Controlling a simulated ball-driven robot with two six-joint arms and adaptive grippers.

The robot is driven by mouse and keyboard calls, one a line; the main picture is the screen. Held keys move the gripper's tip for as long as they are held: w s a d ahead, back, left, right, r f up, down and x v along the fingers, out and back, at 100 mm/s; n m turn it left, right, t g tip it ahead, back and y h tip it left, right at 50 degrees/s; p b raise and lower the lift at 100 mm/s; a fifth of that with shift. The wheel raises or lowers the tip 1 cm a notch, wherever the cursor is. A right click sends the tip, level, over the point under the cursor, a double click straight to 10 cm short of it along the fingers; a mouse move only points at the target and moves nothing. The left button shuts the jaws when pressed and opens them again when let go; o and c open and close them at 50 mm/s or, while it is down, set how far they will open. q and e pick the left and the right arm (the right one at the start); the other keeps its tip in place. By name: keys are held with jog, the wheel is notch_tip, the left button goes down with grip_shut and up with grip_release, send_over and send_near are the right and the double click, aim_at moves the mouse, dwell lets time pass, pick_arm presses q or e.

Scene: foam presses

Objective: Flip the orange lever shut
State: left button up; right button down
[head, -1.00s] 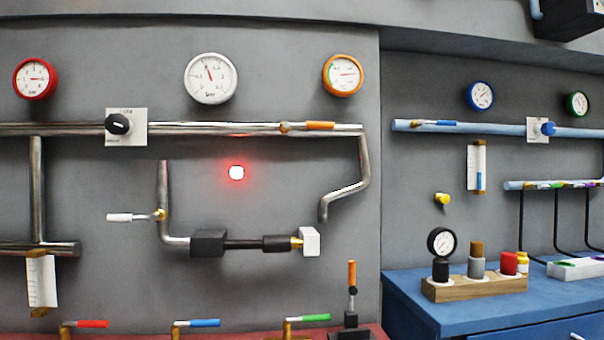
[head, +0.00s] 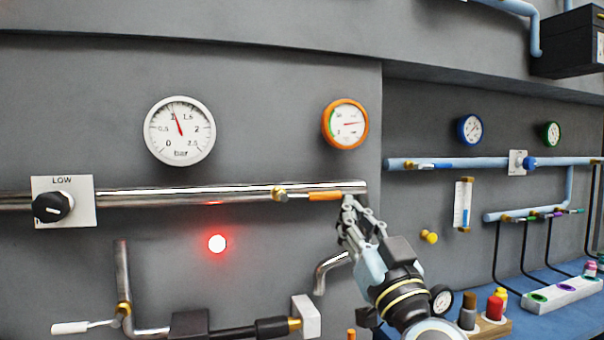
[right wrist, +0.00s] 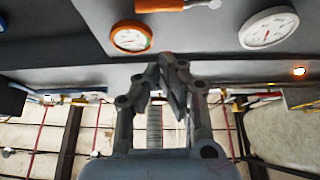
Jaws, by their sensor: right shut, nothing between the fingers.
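The orange lever (head: 323,196) has a brass hub at its left end and lies along the upper steel pipe (head: 225,193). Its handle points right. My right gripper (head: 347,203) is shut and empty, with its fingertips at the handle's right end in the head view. I cannot tell from that view whether they touch. In the right wrist view the orange lever (right wrist: 160,5) is at the top edge, and the shut fingertips (right wrist: 172,62) appear apart from it. My left gripper is not in view.
An orange-rimmed gauge (head: 345,124) and a white gauge (head: 179,131) hang above the pipe. A black knob (head: 53,207) sits at left. A red light (head: 217,243) glows below the pipe. A bent steel pipe end (head: 325,272) is close to my right arm.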

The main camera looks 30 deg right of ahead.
jog(key=r, duration=0.2)
notch_tip(320, 180, up, 6)
jog(key=p, duration=0.4)
send_over(314, 196)
jog(key=s+d, duration=0.2)
jog(key=s, duration=0.2)
pick_arm(q)
jog(key=b, duration=0.1)
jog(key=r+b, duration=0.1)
jog(key=b, duration=0.1)
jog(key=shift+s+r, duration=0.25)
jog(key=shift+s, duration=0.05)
pick_arm(e)
jog(key=f, duration=0.2)
jog(key=w+f, duration=0.1)
jog(key=f, duration=0.1)
jog(key=shift+w+d+f, duration=0.15)
jog(key=shift+f, duration=0.2)
pick_arm(q)
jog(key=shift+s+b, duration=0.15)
jog(key=shift+b, duration=0.15)
pick_arm(e)
jog(key=shift+w+f, duration=0.1)
